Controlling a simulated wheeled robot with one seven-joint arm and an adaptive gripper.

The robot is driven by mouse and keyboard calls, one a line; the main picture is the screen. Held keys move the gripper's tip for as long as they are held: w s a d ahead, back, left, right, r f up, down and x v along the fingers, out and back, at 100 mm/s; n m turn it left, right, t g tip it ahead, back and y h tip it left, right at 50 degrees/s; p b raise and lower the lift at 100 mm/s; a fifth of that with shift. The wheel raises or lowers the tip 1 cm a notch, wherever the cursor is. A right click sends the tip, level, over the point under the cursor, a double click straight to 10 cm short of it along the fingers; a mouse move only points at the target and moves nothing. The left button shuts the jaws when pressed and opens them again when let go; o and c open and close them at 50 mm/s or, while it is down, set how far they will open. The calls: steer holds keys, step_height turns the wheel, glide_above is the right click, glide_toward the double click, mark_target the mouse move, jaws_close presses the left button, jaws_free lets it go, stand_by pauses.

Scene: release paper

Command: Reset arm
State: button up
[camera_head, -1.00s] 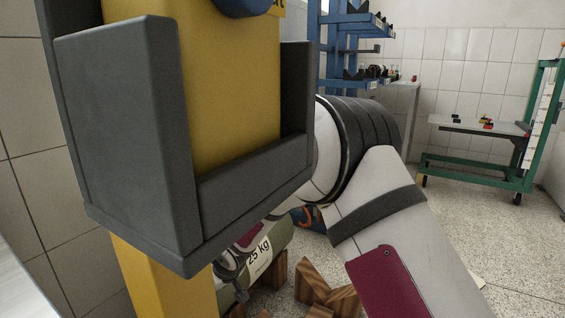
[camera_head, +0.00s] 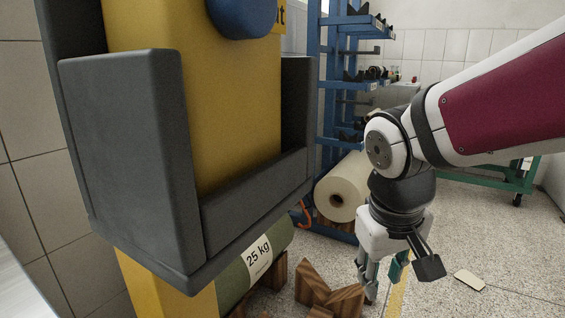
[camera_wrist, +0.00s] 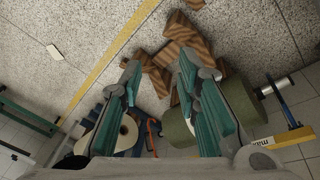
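My gripper (camera_head: 385,275) hangs pointing down over the speckled floor, right of the green roll marked 25 kg (camera_head: 250,268). In the wrist view its two teal-lined fingers (camera_wrist: 160,66) stand apart with nothing held between them. The green roll also shows in the wrist view (camera_wrist: 243,103), beyond the right finger and partly covered by it. It lies by wooden wedge blocks (camera_head: 325,293). A cream paper roll (camera_head: 343,186) lies low by the blue rack, behind my gripper; it also shows behind the left finger in the wrist view (camera_wrist: 112,140).
A yellow column (camera_head: 190,120) with a dark grey holder (camera_head: 130,150) and blue knob fills the left. A blue rack (camera_head: 328,90) stands behind. A green-framed table (camera_head: 500,180) is at right, partly behind my arm. Speckled floor at right is mostly open, with a small pale plate (camera_head: 469,279).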

steer(key=s+d+m+g+y, duration=0.1)
steer(key=s+d+m+g, duration=0.2)
steer(key=s, duration=1.9)
step_height(320, 180, up, 40)
steer(key=d+t+p, duration=0.1)
steer(key=t+p, duration=0.3)
steer(key=p, duration=3.4)
steer(key=shift+r+t, duration=0.15)
steer(key=shift+t, duration=0.15)
